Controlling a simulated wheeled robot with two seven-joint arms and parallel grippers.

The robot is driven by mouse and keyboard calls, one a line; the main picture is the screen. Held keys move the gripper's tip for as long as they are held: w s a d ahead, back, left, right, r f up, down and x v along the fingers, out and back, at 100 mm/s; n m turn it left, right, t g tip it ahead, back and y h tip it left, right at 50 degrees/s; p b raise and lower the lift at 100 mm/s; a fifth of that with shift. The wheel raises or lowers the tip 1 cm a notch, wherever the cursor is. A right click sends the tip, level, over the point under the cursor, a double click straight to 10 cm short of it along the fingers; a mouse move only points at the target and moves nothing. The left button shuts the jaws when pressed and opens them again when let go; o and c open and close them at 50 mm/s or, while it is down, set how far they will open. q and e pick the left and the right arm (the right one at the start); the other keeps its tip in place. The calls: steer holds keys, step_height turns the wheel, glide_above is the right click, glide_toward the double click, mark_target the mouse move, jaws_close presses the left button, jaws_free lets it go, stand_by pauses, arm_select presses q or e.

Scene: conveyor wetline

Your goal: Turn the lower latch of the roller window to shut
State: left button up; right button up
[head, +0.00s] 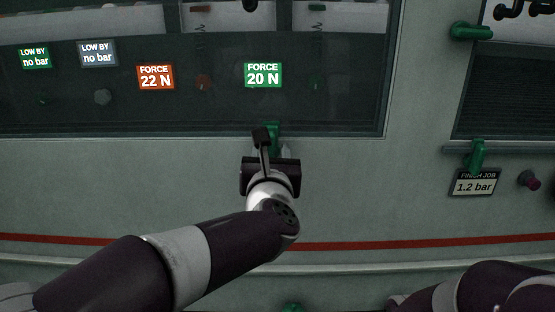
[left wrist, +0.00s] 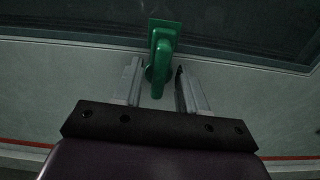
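A green latch (head: 273,138) sits on the lower frame edge of the wide dark window (head: 330,100) in the head view. In the left wrist view the latch (left wrist: 162,58) has a square plate on the frame and a handle hanging down. My left gripper (head: 264,145) is right in front of it. In the left wrist view my left gripper (left wrist: 161,88) is open, with one finger on each side of the handle and gaps beside it. The head view hides part of the latch behind my gripper. My right gripper is out of view; only my right arm shows at lower right.
A second window at right has a green latch (head: 470,31) pointing sideways and another green latch (head: 477,155) below, above a "1.2 bar" label (head: 475,184). A dark pinkish knob (head: 530,181) is beside it. The wall below the wide window is bare.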

arm_select(q)
steer(key=s+b, duration=0.2)
steer(key=s, duration=0.5)
stand_by(0.3)
steer(key=shift+r, duration=0.1)
